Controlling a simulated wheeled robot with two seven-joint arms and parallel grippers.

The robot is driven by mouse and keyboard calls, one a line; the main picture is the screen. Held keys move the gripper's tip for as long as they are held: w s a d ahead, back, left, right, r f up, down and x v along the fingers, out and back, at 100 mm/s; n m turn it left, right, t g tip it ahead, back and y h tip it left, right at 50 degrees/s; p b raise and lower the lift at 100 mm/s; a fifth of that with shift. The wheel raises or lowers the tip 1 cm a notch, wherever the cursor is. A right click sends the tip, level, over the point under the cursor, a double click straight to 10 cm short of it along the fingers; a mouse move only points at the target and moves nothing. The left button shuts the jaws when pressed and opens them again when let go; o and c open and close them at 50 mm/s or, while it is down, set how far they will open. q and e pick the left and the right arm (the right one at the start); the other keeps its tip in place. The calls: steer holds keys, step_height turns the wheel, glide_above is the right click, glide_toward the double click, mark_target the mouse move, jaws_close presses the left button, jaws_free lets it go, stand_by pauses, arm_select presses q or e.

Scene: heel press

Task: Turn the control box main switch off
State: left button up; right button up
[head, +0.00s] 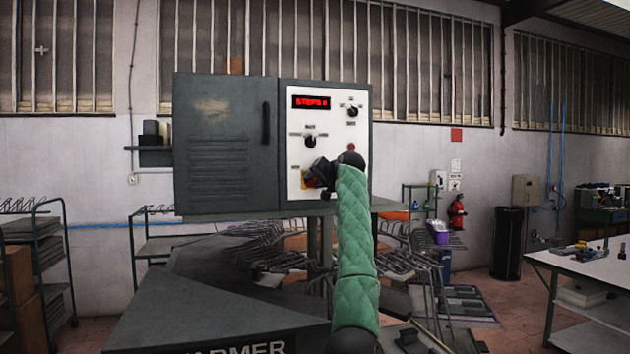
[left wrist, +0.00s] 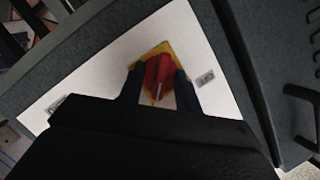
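The control box (head: 228,150) is a dark grey cabinet with a white panel (head: 336,125) on its right part. The main switch is a red knob on a yellow plate low on this panel. In the head view my left gripper (head: 311,180) covers most of the switch, and a bit of the yellow plate shows. In the left wrist view the red main switch (left wrist: 159,78) lies between the two fingers of my left gripper (left wrist: 157,88), one finger along each side. Whether the fingers press on the knob is hard to tell. My right gripper is not in view.
The panel also has a red display (head: 311,102), two black knobs and a red button (head: 351,147). A dark machine (head: 220,300) stands below the box. A white-topped table (head: 590,265) is at the right. Wire racks stand behind.

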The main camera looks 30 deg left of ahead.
arm_select(q)
jaws_close()
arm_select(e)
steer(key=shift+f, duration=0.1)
